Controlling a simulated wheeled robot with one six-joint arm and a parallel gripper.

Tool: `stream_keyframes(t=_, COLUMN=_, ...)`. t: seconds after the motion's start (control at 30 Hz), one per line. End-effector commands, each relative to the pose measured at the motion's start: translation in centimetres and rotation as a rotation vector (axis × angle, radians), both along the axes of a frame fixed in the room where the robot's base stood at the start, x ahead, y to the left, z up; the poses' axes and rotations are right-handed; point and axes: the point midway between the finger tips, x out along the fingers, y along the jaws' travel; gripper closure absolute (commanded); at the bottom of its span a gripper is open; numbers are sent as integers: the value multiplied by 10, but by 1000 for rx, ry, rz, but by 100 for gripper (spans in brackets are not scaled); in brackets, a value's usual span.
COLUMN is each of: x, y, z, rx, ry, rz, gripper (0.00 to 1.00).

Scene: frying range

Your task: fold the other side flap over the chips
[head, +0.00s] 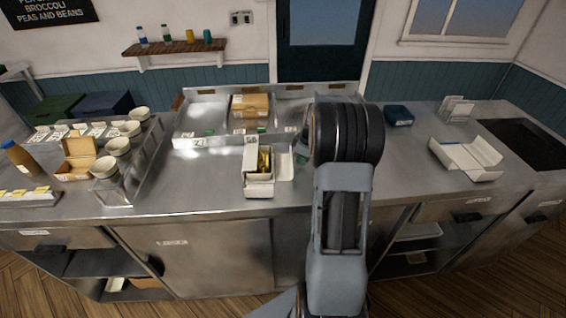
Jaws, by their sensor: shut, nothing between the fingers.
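The white chip box (259,178) stands on the steel counter near the middle. Yellow chips (264,160) show through its open top. A pale panel covers the left part of the top, beside the chips. The right side flap (285,168) lies spread outward, not over the chips. My gripper (301,150) is just right of the box, above and behind the right flap. It is shut and holds nothing. My dark wrist and forearm hide much of it, so any contact with the flap cannot be told.
A steel rack (220,140) with a brown carton (250,106) stands behind the box. An open white box (466,158) lies to the right. Bowls (117,147) and a bottle (19,158) stand at the left. The counter left of the chip box is clear.

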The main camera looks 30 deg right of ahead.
Motion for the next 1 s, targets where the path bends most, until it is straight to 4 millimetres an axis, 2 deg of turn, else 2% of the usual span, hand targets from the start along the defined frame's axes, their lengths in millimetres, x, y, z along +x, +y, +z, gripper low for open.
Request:
stream_keyframes(t=0.3, x=0, y=0, z=20, rx=-2, ry=-1, rz=1, gripper=100)
stream_keyframes(t=0.57, x=2, y=3, z=21, rx=-1, ry=-1, rz=1, gripper=100)
stream_keyframes(t=1.0, x=11, y=20, z=28, rx=-1, ry=-1, rz=1, gripper=100)
